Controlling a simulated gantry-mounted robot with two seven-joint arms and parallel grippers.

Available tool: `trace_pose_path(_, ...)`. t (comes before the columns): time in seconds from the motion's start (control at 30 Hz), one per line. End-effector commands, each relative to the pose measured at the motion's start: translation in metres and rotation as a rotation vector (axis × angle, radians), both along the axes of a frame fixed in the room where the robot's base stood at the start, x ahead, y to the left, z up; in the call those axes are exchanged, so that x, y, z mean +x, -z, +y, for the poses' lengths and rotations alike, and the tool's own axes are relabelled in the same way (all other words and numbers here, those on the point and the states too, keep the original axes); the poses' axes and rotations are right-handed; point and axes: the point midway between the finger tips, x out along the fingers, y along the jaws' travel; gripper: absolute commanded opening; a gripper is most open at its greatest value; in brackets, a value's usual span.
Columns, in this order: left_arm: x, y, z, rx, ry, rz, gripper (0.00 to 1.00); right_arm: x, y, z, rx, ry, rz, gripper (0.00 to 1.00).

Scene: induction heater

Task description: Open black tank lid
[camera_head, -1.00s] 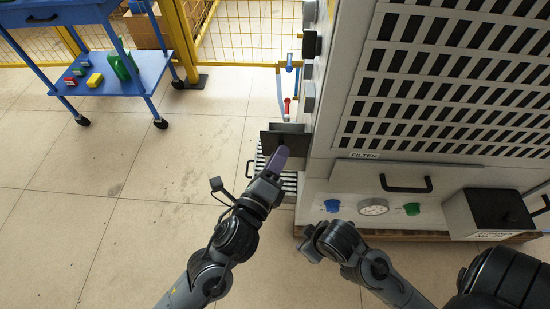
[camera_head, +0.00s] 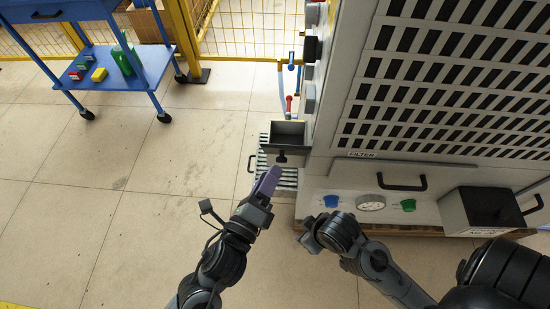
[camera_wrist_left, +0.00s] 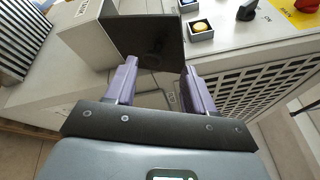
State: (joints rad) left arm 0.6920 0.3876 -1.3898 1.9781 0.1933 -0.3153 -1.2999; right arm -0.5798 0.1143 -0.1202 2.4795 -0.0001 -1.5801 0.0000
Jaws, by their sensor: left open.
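A small grey tank (camera_head: 300,128) is fixed to the machine's left side, and I see into its dark inside in the head view. Its black lid (camera_wrist_left: 150,35) stands tilted up off the tank, its knobbed face towards me in the left wrist view; the tank's light wall (camera_wrist_left: 88,38) is left of it. The lid's black knob (camera_head: 282,158) shows at the tank's near side. My left gripper (camera_head: 268,178), with purple fingers, is open and empty just short of the knob; the lid appears beyond the fingertips. My right gripper (camera_head: 312,240) is low before the machine, its jaws unclear.
A second box with a black lid (camera_head: 492,207) is at the machine's right front. A drawer handle (camera_head: 402,184), gauge (camera_head: 371,202) and blue and green knobs are on the front. A slatted step (camera_head: 284,178) lies below the tank. Open floor and a blue cart (camera_head: 115,72) are left.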

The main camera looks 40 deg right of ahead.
Motion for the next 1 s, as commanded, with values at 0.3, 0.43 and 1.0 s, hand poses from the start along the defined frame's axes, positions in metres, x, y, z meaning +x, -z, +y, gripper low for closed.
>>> trace_pose_path(0.3,-0.018,0.000,0.035,0.000,0.000,0.002,0.54,0.000,-0.020,-0.002,-0.007,-0.005,-0.001,0.43)
trace_pose_path(0.43,-0.020,0.001,0.040,0.000,0.000,0.000,0.54,0.000,-0.021,-0.002,-0.011,-0.007,-0.001,0.43)
trace_pose_path(1.0,-0.022,-0.001,0.039,-0.087,0.014,0.146,0.08,0.000,-0.021,-0.001,-0.004,-0.003,-0.001,0.43)
